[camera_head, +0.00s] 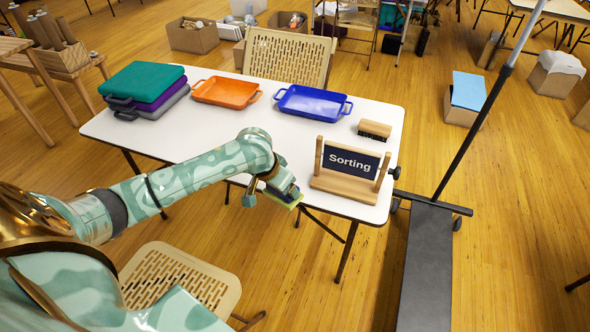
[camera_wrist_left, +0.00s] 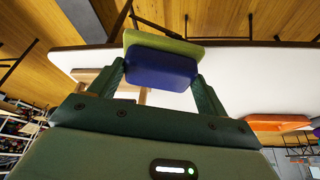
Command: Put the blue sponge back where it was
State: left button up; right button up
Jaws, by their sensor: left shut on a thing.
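The blue sponge (camera_wrist_left: 160,68) has a dark blue layer and a yellow-green layer. My left gripper (camera_head: 286,191) is shut on it; in the left wrist view the two fingers press its sides. In the head view only a small part of the sponge (camera_head: 294,202) shows below the gripper, at the near edge of the white table (camera_head: 215,145), left of the Sorting sign (camera_head: 351,162). Whether the sponge touches the table edge is unclear. My right gripper is not in view.
A wooden brush (camera_head: 374,129) lies behind the sign. The table's middle is clear. A tan chair (camera_head: 180,276) stands in front.

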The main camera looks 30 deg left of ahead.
pick_arm(q)
jog(key=w+a+r+n+y, duration=0.1)
jog(key=w+a+r+n, duration=0.2)
jog(key=a, duration=0.5)
jog(key=w+a+r+n, duration=0.1)
jog(key=w+a+r, duration=0.2)
jog(key=a+r, duration=0.35)
jog(key=w+d+f+b, duration=0.2)
jog(key=d+f+b, duration=0.1)
jog(key=f, duration=0.2)
jog(key=w+d+f+b, duration=0.3)
jog(key=f+b, duration=0.1)
jog(key=f, duration=0.1)
jog(key=w+d+f+b, duration=0.2)
jog(key=d+f+b, duration=0.1)
jog(key=d+f, duration=0.1)
jog(key=shift+w+f+b, duration=0.15)
jog(key=shift+f+b, duration=0.15)
jog(key=shift+f, duration=0.25)
jog(key=shift+r+y, duration=0.3)
jog(key=shift+r, duration=0.05)
jog(key=shift+c, duration=0.3)
jog(key=o, duration=0.8)
jog(key=shift+c, duration=0.2)
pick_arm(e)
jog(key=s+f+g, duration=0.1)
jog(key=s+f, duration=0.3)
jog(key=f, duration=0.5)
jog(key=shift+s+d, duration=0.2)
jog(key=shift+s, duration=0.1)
